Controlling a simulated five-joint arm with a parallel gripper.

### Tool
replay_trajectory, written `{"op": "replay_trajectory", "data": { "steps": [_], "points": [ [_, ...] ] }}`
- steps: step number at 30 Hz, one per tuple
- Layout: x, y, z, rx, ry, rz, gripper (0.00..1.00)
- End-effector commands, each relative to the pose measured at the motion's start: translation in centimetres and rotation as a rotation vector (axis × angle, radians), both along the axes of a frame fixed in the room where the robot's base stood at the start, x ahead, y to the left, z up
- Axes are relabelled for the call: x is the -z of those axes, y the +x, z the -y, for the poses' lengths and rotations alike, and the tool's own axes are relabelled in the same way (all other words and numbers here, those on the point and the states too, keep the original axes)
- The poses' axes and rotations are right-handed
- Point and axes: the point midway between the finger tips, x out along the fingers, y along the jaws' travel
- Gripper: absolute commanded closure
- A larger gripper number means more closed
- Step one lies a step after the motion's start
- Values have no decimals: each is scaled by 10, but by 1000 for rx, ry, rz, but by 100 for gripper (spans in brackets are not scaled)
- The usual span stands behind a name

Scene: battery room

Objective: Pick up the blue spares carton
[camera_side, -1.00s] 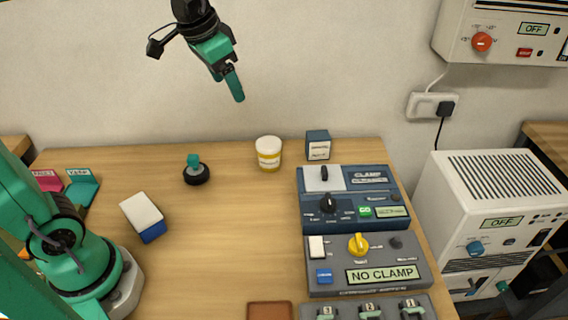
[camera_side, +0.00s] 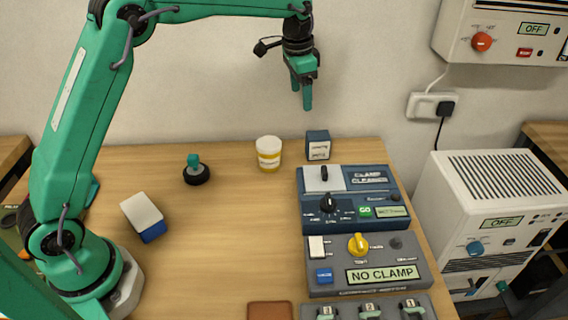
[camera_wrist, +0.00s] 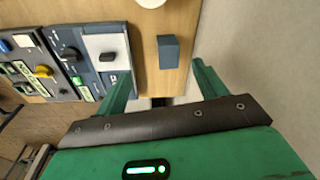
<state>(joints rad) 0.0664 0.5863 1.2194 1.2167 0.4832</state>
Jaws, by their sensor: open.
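The small blue carton (camera_side: 318,145) with a white label on its front stands at the back edge of the table, behind the blue clamp unit. The wrist view shows its plain blue top (camera_wrist: 168,52) ahead of and between my fingers. My gripper (camera_side: 307,104) points down above the carton and slightly left of it, with a clear gap between them. The wrist view shows my gripper (camera_wrist: 162,84) open, with nothing between its fingers.
A white tub with a yellow band (camera_side: 268,154) stands just left of the carton. The blue clamp cleaner unit (camera_side: 352,222) and grey clamp meter (camera_side: 320,290) lie in front. A white-and-blue box (camera_side: 143,215) and black round piece (camera_side: 197,175) are farther left. The wall is close behind.

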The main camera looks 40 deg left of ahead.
Motion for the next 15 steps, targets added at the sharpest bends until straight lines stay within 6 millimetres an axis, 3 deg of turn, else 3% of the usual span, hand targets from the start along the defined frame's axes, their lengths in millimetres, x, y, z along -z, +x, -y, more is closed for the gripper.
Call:
{"op": "replay_trajectory", "data": {
  "steps": [6, 15],
  "points": [
    [45, 32, 7, 68, 9, -48, 29],
    [102, 59, 15, 149, 17, -103, 29]
  ]
}}
